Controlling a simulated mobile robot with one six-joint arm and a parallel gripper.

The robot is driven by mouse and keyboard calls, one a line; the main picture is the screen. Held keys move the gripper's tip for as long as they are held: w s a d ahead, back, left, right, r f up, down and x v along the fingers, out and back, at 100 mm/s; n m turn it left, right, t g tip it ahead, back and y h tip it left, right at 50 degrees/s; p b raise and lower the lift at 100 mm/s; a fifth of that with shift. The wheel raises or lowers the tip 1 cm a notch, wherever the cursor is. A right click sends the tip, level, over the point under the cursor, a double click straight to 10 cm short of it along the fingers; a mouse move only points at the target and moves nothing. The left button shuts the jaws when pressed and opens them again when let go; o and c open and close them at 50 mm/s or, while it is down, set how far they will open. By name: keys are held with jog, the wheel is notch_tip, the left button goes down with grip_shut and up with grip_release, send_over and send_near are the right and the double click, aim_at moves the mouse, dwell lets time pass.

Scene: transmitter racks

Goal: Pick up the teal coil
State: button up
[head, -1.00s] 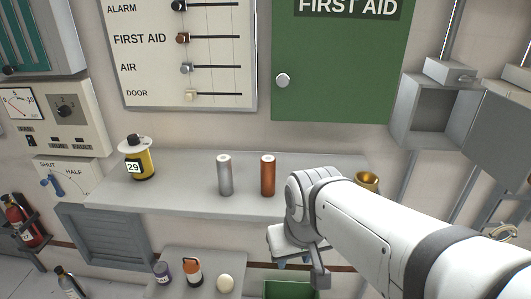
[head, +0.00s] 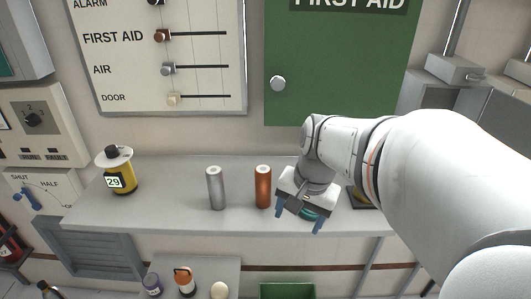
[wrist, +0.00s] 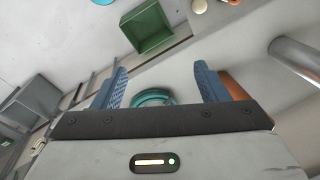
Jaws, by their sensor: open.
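The teal coil (wrist: 153,97) lies on the grey shelf (head: 165,222). In the wrist view it shows between my two blue fingers, partly hidden by the gripper body. In the head view only a teal sliver (head: 309,213) shows beneath my gripper (head: 299,218). My gripper points down over the shelf, open and empty, with its fingertips (wrist: 160,70) on either side of the coil in the wrist view. I cannot tell how far above the coil they are.
A copper cylinder (head: 263,187) stands close left of my gripper, with a silver cylinder (head: 215,188) beyond it. A yellow canister (head: 120,173) is at the shelf's left. My arm partly hides a brass object (head: 359,198) at right. A green bin (head: 287,291) is below.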

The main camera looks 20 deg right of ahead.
jog(key=o, duration=0.7)
jog(key=w+d+m+y, duration=0.1)
jog(key=w+d+m, duration=0.1)
jog(key=d+m, duration=0.2)
jog(key=w+d+r+m+y+p, duration=0.1)
jog(key=w+d+m, duration=0.1)
jog(key=d+m, duration=0.1)
jog(key=w+d+m+y, duration=0.1)
jog(key=w+d+m, duration=0.1)
jog(key=d+m, duration=0.2)
jog(key=shift+w+d+r+m+p, duration=0.3)
jog(key=shift+w+r+m+p, duration=0.1)
jog(key=shift+m, duration=1)
jog(key=shift+p+x, duration=0.35)
jog(key=shift+x, duration=3.45)
